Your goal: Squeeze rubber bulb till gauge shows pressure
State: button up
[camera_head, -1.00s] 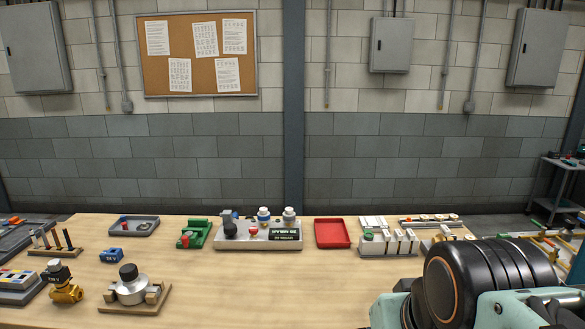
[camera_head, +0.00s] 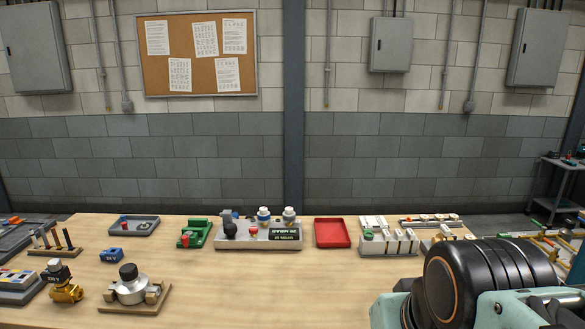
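A grey bench unit (camera_head: 258,242) sits at the back middle of the wooden table. A round black knob-like part (camera_head: 229,230), possibly the rubber bulb, is at its left end; I cannot tell for sure. A small dark display (camera_head: 284,232) with green text is at its right end, too small to read. A red button-like part (camera_head: 253,231) lies between them. No dial gauge can be made out on the unit. My gripper is outside the view; only a thick dark and teal part of my arm shows at the lower right.
A red tray (camera_head: 332,233) is right of the unit, and a green fixture (camera_head: 195,233) is left of it. A silver round device with a black knob (camera_head: 131,287) and a brass valve (camera_head: 66,290) stand at the front left. The front middle of the table is clear.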

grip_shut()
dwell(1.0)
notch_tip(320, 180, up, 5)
jog(key=p, duration=0.5)
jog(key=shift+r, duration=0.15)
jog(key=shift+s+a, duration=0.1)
